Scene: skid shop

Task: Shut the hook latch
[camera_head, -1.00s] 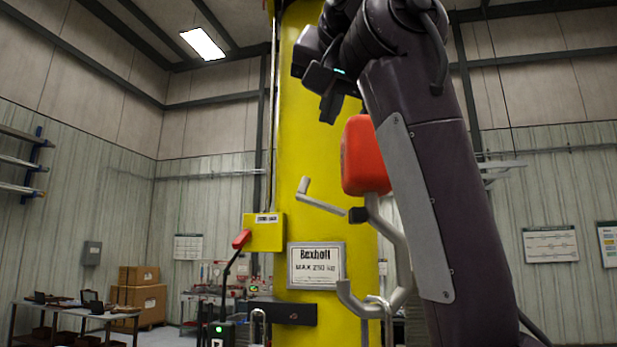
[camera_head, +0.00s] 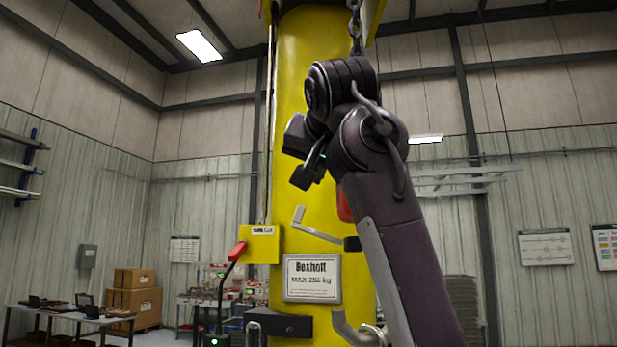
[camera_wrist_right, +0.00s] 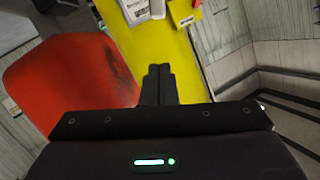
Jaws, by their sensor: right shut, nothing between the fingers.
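A grey hook (camera_head: 352,328) hangs below a red block (camera_head: 345,205) on a chain, in front of the yellow column. My right forearm hides most of the block and hook. The hook latch (camera_head: 318,234) is a bent grey bar with a black pivot; it sticks out up and left, away from the hook tip. My right gripper (camera_head: 303,180) is shut and empty, above the latch in the head view and left of the block. In the right wrist view the shut fingers (camera_wrist_right: 157,84) are beside the red block (camera_wrist_right: 70,80); I cannot see the latch there. My left gripper is not in view.
The yellow column (camera_head: 300,120) stands close behind, with a sign plate (camera_head: 312,278), a yellow box (camera_head: 260,244) and a dark bracket (camera_head: 285,323). The chain (camera_head: 355,30) runs up from behind my wrist. A red-handled lever (camera_head: 237,251) stands left. Tables and cartons are far back.

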